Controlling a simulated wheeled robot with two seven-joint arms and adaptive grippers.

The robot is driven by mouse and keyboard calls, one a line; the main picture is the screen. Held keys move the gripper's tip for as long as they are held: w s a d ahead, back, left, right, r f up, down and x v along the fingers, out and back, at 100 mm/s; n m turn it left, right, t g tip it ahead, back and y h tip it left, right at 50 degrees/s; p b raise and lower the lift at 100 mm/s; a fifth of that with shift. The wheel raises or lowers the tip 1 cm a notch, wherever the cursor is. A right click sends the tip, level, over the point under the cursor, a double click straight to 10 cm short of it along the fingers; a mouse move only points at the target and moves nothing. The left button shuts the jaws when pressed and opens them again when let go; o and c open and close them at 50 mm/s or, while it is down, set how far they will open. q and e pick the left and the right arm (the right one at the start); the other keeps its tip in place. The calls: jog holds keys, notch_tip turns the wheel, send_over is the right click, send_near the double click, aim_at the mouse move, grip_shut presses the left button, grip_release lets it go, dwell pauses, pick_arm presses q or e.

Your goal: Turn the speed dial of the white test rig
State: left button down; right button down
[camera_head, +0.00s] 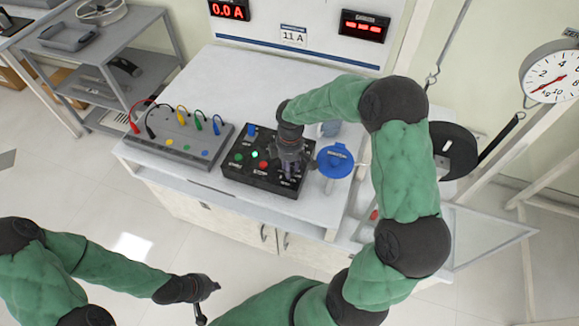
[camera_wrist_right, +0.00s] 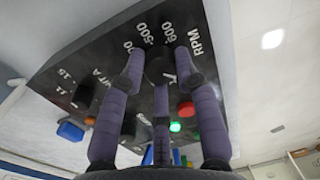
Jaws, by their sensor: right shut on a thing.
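The white test rig (camera_head: 240,75) is a bench with a black control box (camera_head: 235,178) near its front edge. My right gripper (camera_head: 288,168) reaches down over the right part of this box. In the right wrist view its three grey-purple fingers (camera_wrist_right: 160,65) are shut around the dark speed dial (camera_wrist_right: 158,68), beside the printed 500, 600 and RPM. The fingers hide much of the dial, and I cannot read its setting. My left gripper (camera_head: 205,290) hangs over the floor at the lower left, away from the rig; its fingers are too small to judge.
A grey terminal board (camera_head: 175,150) with coloured leads lies left of the box. A blue-topped item (camera_head: 335,160) stands just right of it. Red displays (camera_head: 228,9) and an 11 A card (camera_head: 293,36) are behind. A dial scale (camera_head: 552,72) hangs at right.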

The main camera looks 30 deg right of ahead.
jog(key=m, duration=0.4)
jog(key=shift+s+p, duration=0.1)
jog(key=shift+p, duration=0.25)
jog(key=m, duration=0.4)
jog(key=shift+m+t, duration=0.3)
jog(key=shift+m, duration=0.1)
jog(key=m, duration=0.4)
jog(key=shift+s+f+b, duration=0.1)
jog(key=shift+b, duration=0.25)
jog(key=shift+m+b, duration=0.5)
jog(key=shift+m, duration=1.7)
jog(key=c, duration=0.9)
grip_release()
jog(key=shift+t, duration=0.3)
